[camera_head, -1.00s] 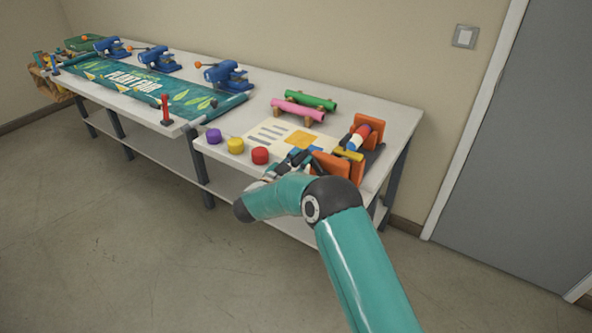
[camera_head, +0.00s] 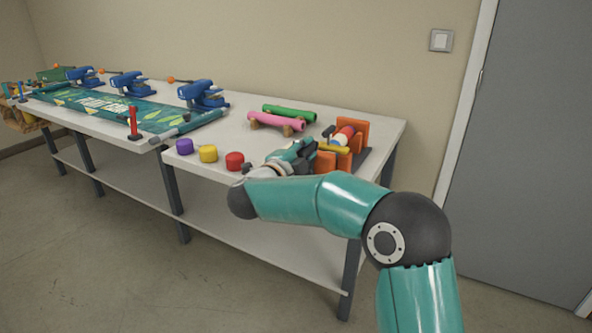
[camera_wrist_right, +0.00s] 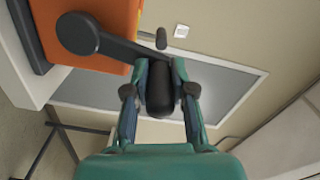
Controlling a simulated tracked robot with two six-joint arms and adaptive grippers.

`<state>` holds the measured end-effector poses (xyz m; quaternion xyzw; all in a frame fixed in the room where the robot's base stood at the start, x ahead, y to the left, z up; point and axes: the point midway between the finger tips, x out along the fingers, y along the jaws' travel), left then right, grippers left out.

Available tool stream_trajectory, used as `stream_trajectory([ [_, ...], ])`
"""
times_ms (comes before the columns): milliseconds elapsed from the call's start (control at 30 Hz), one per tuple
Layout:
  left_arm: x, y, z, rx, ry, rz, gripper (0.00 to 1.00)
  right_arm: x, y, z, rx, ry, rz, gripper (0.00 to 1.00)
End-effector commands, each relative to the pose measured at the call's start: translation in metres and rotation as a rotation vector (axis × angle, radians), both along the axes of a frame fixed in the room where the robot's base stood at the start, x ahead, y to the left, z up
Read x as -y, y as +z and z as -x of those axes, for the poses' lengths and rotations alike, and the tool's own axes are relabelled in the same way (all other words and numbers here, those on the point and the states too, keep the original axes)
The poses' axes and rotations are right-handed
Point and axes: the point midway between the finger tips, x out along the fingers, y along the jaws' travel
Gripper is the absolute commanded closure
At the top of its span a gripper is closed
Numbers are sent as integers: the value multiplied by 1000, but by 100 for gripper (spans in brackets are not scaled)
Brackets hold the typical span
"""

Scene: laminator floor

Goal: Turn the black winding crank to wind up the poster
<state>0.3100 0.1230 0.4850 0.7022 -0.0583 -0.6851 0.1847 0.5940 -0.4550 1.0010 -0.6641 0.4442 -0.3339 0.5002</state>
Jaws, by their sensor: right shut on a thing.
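The black winding crank (camera_wrist_right: 115,48) runs from a round hub on the orange winder (camera_wrist_right: 95,15) to a dark handle (camera_wrist_right: 160,90) in the right wrist view. My right gripper (camera_wrist_right: 160,85) is shut on that handle, one finger on each side. In the head view the right gripper (camera_head: 308,155) is at the front left of the orange winder (camera_head: 351,130); the crank is mostly hidden there. No flat poster sheet shows on the table. My left gripper is not in view.
Purple, yellow and red caps (camera_head: 208,153) stand along the front table edge (camera_head: 200,172). Pink and green rolls (camera_head: 277,123) lie behind. Blue machines (camera_head: 202,95) and a teal banner (camera_head: 120,108) are at left. The tabletop between caps and rolls is clear.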

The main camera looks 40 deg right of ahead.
Motion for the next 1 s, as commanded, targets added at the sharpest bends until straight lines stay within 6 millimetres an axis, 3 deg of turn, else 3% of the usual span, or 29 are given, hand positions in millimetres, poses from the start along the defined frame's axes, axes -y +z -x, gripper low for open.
stream_trajectory([
  [33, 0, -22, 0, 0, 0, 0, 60, 2, -12, 5, 41, -5, -19, 100],
  [500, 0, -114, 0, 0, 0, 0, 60, 15, -29, 37, 450, -3, -190, 100],
  [800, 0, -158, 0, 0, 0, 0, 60, 20, -41, 50, 664, -3, -280, 100],
  [1000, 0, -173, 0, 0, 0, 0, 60, 22, -45, 54, 752, -2, -317, 100],
])
